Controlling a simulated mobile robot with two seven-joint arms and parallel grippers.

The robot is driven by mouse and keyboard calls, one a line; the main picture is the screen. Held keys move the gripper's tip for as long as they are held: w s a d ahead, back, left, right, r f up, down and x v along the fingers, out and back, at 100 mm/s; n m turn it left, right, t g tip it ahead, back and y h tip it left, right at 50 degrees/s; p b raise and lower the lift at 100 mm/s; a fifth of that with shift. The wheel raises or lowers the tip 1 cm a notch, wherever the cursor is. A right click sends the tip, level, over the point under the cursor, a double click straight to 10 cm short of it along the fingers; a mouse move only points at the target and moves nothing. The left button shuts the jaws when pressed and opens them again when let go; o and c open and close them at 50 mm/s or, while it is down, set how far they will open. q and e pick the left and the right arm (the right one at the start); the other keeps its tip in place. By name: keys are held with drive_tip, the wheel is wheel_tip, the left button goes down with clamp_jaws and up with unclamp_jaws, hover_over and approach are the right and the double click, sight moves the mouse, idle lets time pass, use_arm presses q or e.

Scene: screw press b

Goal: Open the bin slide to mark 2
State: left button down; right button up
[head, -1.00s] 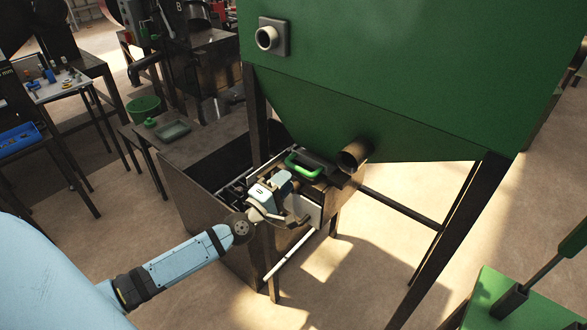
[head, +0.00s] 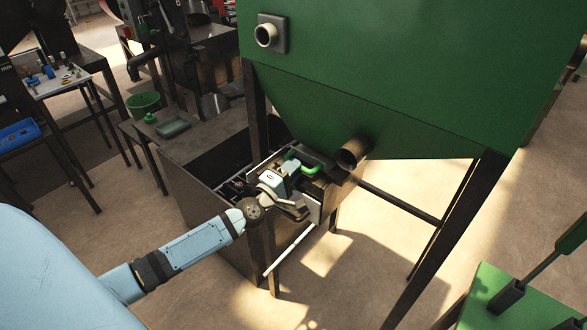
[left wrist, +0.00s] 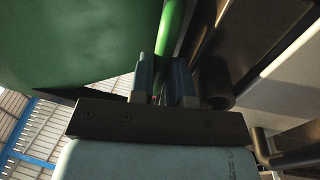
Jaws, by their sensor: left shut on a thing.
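The green bin (head: 400,80) stands on dark legs, with a sloping hopper bottom. The slide's green handle (head: 310,169) sits below it, above a dark box; it also shows in the left wrist view as a green bar (left wrist: 170,30). My left gripper (head: 290,168) is at the near-left end of the handle and partly hides it. In the left wrist view its two blue-grey fingers (left wrist: 163,78) are on either side of the green bar, shut on it. I cannot make out any mark numbers. My right gripper is not in view.
A dark round pipe (head: 352,153) sticks out just right of the handle. A dark open-topped box (head: 225,225) is below, with a thin white rod (head: 290,248) at its front. A bin leg (head: 450,240) stands to the right.

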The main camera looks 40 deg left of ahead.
use_arm(q)
drive_tip(key=s, duration=0.9)
drive_tip(key=shift+a, duration=0.35)
drive_tip(key=c, duration=1.4)
unclamp_jaws()
drive_tip(key=s+b, duration=0.1)
drive_tip(key=s, duration=0.3)
drive_tip(key=s+f+b, duration=0.1)
drive_tip(key=s, duration=0.4)
drive_tip(key=s+a+f+b, duration=0.1)
drive_tip(key=s, duration=0.3)
drive_tip(key=shift+s+f+b, duration=0.25)
drive_tip(key=shift+s+b, duration=0.05)
